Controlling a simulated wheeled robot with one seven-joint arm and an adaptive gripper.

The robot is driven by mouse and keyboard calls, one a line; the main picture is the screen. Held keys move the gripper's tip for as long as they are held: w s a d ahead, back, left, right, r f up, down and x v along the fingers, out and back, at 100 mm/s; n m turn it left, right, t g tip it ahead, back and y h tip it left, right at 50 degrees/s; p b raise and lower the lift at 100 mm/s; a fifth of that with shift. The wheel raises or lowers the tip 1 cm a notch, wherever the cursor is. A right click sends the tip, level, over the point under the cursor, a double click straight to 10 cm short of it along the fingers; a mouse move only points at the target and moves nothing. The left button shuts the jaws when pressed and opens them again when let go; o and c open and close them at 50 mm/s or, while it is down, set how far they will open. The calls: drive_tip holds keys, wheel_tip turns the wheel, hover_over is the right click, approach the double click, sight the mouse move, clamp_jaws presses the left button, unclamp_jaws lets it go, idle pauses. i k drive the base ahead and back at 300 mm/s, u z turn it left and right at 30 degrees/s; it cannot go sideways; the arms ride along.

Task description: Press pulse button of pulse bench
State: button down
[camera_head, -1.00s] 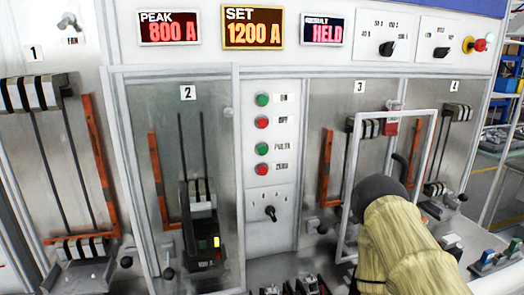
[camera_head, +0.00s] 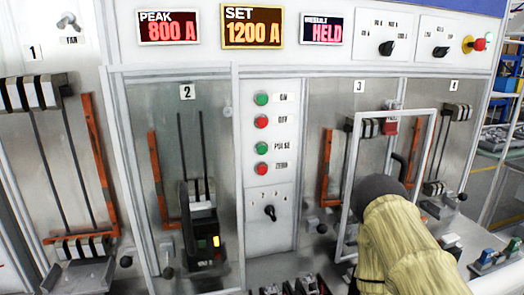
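The pulse button (camera_head: 262,148) is the green button labelled PULSE, third down on the white centre panel (camera_head: 285,185) of the bench. A green ON button (camera_head: 261,99) and a red OFF button (camera_head: 261,122) sit above it, and a red ZERO button (camera_head: 261,168) sits below. The displays read PEAK 800 A (camera_head: 168,27), SET 1200 A (camera_head: 253,27) and RESULT HELD (camera_head: 321,31). My beige arm with a dark joint stands at the lower right, in front of bay 3. I cannot make out gripper fingers; the button is unobstructed.
A rotary knob (camera_head: 270,212) is below the buttons. Bay 2 (camera_head: 150,110), left of the panel, holds a black breaker (camera_head: 203,240) with a lit yellow indicator. A pale frame (camera_head: 350,190) stands before bay 3. A red emergency button (camera_head: 479,44) is at upper right.

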sight(261, 148)
drive_tip(key=u, duration=0.1)
drive_tip(key=k, duration=0.85)
drive_tip(key=u, duration=0.35)
